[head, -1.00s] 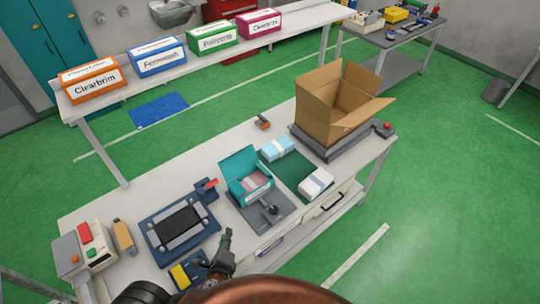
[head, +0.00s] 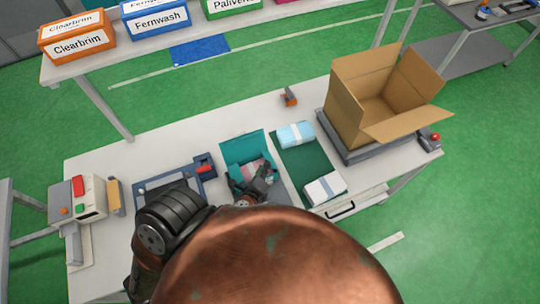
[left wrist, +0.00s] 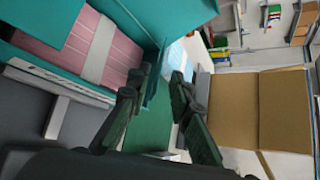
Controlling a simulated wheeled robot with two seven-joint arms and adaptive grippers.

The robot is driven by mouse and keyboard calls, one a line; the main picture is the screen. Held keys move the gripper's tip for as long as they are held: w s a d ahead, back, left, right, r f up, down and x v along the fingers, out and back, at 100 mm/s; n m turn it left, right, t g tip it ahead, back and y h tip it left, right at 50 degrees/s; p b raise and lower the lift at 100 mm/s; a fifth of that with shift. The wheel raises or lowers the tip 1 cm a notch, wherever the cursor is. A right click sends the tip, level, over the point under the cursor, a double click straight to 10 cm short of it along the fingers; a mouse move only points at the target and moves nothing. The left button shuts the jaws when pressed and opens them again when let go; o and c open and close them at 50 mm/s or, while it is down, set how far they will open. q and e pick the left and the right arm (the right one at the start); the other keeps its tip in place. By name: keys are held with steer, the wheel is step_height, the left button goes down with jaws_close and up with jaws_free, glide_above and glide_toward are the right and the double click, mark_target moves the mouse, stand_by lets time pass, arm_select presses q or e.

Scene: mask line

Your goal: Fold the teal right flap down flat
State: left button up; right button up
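The teal carton (head: 240,148) stands open on the table, its back lid raised. Pink packs (left wrist: 105,50) with a pale band lie inside it, seen in the left wrist view. The teal right flap (left wrist: 156,78) stands up at the carton's right side, a thin strip in the left wrist view. My left gripper (head: 266,172) is over the carton's right front part in the head view. In the left wrist view its fingers (left wrist: 161,72) are apart, with the flap just beyond the left fingertip; contact cannot be told. My right gripper is not in view.
A dark green mat (head: 305,163) right of the carton holds a blue pack (head: 296,134) and a white pack (head: 325,188). A large open cardboard box (head: 365,95) stands farther right. An orange-handled tool (head: 289,97) lies behind. A blue fixture (head: 165,182) is at left.

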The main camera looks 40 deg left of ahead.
arm_select(q)
steer(key=x, duration=0.6)
jaws_close()
stand_by(0.4)
